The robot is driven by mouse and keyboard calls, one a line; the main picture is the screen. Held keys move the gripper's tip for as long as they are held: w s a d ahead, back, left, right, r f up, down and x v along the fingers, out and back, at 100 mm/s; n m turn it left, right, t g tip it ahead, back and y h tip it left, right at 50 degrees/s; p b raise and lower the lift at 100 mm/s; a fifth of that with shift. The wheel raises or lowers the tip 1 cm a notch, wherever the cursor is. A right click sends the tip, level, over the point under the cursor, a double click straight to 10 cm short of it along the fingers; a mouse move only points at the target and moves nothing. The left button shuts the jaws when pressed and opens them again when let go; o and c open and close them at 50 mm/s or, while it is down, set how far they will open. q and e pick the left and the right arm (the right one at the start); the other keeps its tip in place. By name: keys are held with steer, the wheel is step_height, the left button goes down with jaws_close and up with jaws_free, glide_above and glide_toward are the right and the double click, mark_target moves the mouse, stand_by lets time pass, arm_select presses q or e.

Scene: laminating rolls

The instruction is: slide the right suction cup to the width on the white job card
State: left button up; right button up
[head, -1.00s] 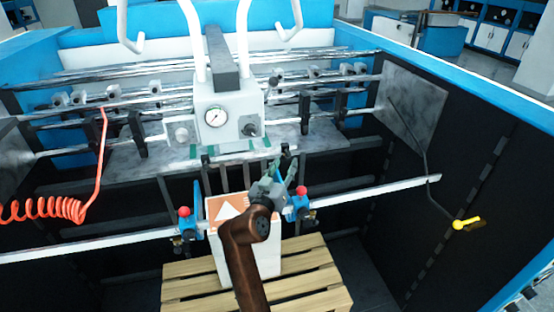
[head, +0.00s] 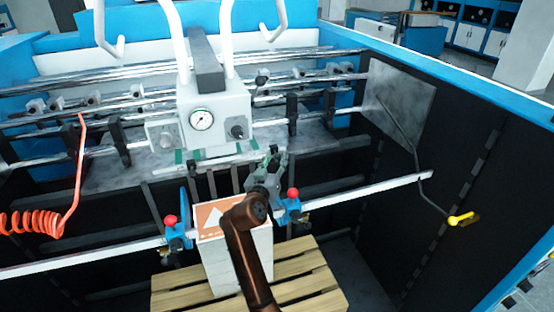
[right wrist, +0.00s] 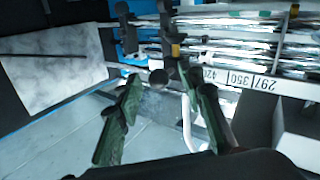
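The right suction cup (head: 291,207) is a blue block with a red knob on the white rail, just right of the white box. My right gripper (head: 270,158) is above and slightly left of it, apart from the red knob. In the right wrist view its two green fingers (right wrist: 163,80) stand apart with a dark round knob beyond them. I see nothing held between them. The left suction cup (head: 176,234), also red-knobbed, sits left of the box. A white strip (right wrist: 250,82) bears upside-down numbers including 297, 350 and 420. I cannot make out a job card. My left gripper is out of view.
The white box (head: 237,262) with an orange label stands on a wooden pallet (head: 310,285). The white rail (head: 370,195) is clear to the right of the cup. A gauge unit (head: 205,122) and metal bars lie behind. A yellow-handled rod (head: 462,219) hangs at right.

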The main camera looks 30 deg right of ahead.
steer(key=shift+c, duration=0.3)
jaws_close()
stand_by(0.5)
